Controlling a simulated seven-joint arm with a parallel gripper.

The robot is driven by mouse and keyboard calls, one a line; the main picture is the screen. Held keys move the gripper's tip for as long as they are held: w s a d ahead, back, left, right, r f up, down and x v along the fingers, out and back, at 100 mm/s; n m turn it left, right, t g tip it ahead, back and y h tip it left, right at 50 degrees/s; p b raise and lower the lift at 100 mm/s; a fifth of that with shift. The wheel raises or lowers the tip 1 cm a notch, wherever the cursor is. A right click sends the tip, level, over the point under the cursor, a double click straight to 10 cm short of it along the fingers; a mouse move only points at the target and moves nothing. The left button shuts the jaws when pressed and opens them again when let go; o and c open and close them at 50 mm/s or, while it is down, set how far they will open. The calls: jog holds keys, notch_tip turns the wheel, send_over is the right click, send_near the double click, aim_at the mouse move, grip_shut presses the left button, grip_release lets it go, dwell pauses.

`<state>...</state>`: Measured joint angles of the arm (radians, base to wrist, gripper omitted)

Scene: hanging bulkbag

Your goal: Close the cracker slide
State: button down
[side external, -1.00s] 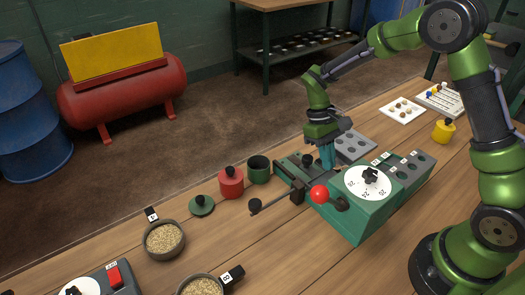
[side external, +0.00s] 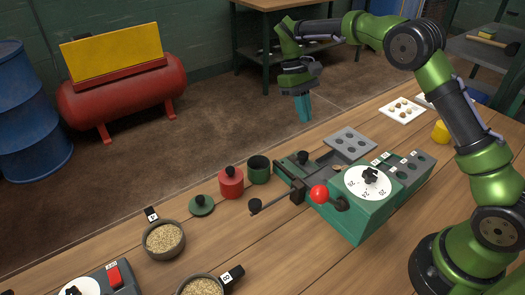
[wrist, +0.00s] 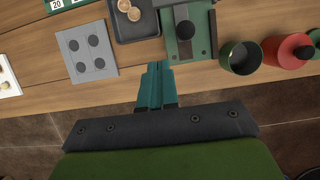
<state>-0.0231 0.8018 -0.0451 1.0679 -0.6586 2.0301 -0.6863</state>
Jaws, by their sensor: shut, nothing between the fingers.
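The green cracker machine (side external: 362,222) stands on the wooden bench, with a white dial (side external: 368,181) and a red ball lever (side external: 319,194). Its slide section, with a black knob (side external: 302,157), is at the machine's left rear. In the wrist view the slide (wrist: 203,38) shows as a grey-and-green plate with a black knob, near the top, beside a dark tray (wrist: 146,27) holding round tan pieces. My gripper (side external: 305,118), with teal fingers, is shut and empty, raised behind the slide and apart from it. It also shows in the wrist view (wrist: 157,70). How far the slide is open I cannot tell.
A grey plate with holes (side external: 350,145) lies behind the machine. A red pot (side external: 231,185), green pot (side external: 259,172) and green lid (side external: 202,205) stand left of it. Two bowls of grain (side external: 165,239) are at the front left. The air around my gripper is clear.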

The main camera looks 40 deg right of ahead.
aim_at(317, 171)
jog(key=x, duration=0.9)
jog(key=shift+a, duration=0.1)
jog(key=s, duration=0.3)
jog(key=shift+f, duration=0.15)
jog(key=shift+s, duration=0.6)
jog(key=s, duration=0.7)
jog(key=shift+w, duration=0.1)
